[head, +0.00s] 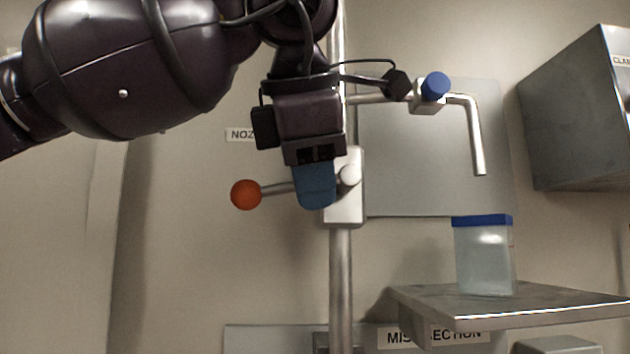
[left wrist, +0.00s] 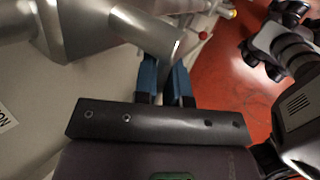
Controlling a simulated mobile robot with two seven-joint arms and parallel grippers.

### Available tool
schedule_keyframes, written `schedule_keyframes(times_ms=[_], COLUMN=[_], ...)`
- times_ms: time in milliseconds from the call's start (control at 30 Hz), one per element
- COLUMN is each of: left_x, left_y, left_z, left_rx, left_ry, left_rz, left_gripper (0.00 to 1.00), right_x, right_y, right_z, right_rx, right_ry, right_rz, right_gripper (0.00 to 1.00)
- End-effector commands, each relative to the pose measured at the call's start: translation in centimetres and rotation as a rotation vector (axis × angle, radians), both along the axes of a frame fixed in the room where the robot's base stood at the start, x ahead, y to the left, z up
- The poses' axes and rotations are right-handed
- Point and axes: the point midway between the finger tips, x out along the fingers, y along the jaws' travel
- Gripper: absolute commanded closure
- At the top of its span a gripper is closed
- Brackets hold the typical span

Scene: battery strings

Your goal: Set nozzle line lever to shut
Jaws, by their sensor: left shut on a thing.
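The nozzle line lever is a thin metal rod (head: 274,188) with an orange ball (head: 246,194) at its left end. It lies nearly level, pointing left from a pale valve body (head: 344,211) on the vertical pipe. A wall label (head: 240,135) reading "NOZ" is partly hidden behind my gripper. My left gripper (head: 315,190) comes down from above with its blue fingers across the rod, between ball and pivot, shut on it. In the left wrist view the blue fingers (left wrist: 166,80) are close together beside a grey metal part. My right gripper is out of view.
A bent spout pipe (head: 477,130) with a blue knob (head: 435,86) extends right above a metal shelf (head: 560,303). A blue-lidded clear container (head: 484,258) stands on the shelf. A grey box (head: 580,115) is on the right wall. Space left of the ball is clear.

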Motion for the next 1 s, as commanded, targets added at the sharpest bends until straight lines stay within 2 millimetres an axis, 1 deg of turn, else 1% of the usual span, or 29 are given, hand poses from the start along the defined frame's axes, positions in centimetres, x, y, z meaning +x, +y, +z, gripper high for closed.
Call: schedule_keyframes(times_ms=[33, 133, 400, 933, 967, 1000], left_x=[0.0, -0.14, -0.24, -0.29, -0.29, -0.3], left_y=[0.01, 0.02, 0.07, 0.1, 0.1, 0.1], left_z=[0.4, 0.57, 0.81, 0.9, 0.9, 0.9], left_rx=[0.03, 0.088, 0.181, 0.207, 0.207, 0.207], left_ry=[-0.001, 0.002, 0.004, 0.004, 0.004, 0.004], left_rz=[0.002, 0.004, 0.003, 0.0, 0.0, 0.0], left_gripper=[1.0, 1.0, 1.0, 1.0, 0.87, 0.81], right_x=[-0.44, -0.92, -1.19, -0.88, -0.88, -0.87], right_y=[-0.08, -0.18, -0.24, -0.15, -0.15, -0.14], right_z=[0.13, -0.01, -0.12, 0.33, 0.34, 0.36], right_rx=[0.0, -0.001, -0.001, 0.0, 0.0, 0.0], right_ry=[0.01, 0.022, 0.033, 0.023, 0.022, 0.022], right_rz=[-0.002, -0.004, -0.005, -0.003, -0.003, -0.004], right_gripper=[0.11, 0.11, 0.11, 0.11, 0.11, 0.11])
